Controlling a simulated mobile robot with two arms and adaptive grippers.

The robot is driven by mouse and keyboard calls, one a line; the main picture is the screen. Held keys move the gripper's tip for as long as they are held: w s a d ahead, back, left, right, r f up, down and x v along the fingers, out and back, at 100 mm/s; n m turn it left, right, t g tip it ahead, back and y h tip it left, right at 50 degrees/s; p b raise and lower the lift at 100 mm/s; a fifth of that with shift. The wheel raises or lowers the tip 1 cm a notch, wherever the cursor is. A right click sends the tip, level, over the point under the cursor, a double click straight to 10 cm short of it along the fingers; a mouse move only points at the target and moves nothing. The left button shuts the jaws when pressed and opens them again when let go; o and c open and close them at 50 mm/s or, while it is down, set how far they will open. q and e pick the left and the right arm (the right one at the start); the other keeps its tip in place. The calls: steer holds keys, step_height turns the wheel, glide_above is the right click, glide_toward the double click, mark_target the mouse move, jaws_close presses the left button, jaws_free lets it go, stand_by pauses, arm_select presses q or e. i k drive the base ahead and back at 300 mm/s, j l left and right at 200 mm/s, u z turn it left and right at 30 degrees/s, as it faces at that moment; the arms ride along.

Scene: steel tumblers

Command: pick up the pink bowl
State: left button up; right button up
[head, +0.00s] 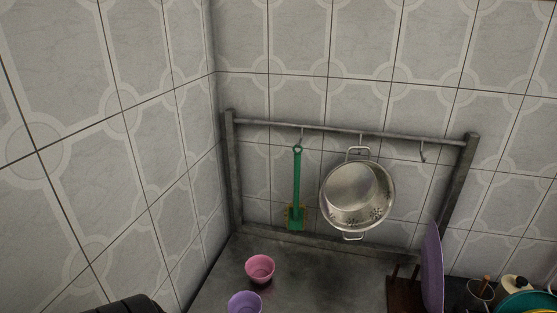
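The pink bowl (260,269) stands upright on the dark counter, near the back left corner by the tiled walls. A purple bowl (244,303) stands just in front of it, cut off by the lower edge of the head view. Neither of my grippers shows in this view. Nothing is seen touching the pink bowl.
A metal rack (350,132) stands behind the bowls, with a green utensil (297,185) and a steel colander (357,195) hanging from it. A purple board (432,268) stands upright at the right, beside cups and dishes. The counter (330,275) right of the bowls is clear.

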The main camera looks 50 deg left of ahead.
mark_target(260, 269)
steer(key=j+u, duration=0.15)
steer(key=u, duration=1.45)
